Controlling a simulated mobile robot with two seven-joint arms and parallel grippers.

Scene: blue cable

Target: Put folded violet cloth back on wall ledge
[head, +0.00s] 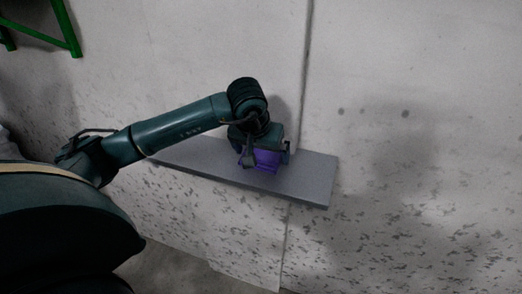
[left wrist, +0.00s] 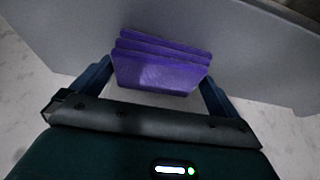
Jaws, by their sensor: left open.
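The folded violet cloth (head: 266,159) is at the grey wall ledge (head: 309,181) in the head view, partly hidden by my left gripper (head: 265,162). In the left wrist view the cloth (left wrist: 160,65) shows as stacked folds, with the grey ledge (left wrist: 245,60) around its far side. My left gripper (left wrist: 158,85) is open, with one finger on each side of the cloth. The cloth seems to rest on the ledge; its underside is hidden. My right gripper is not in view.
A speckled pale wall (head: 420,130) stands behind the ledge, with a vertical seam (head: 304,80) above it. The ledge is bare to the right of the cloth. A green frame (head: 68,30) is at the upper left.

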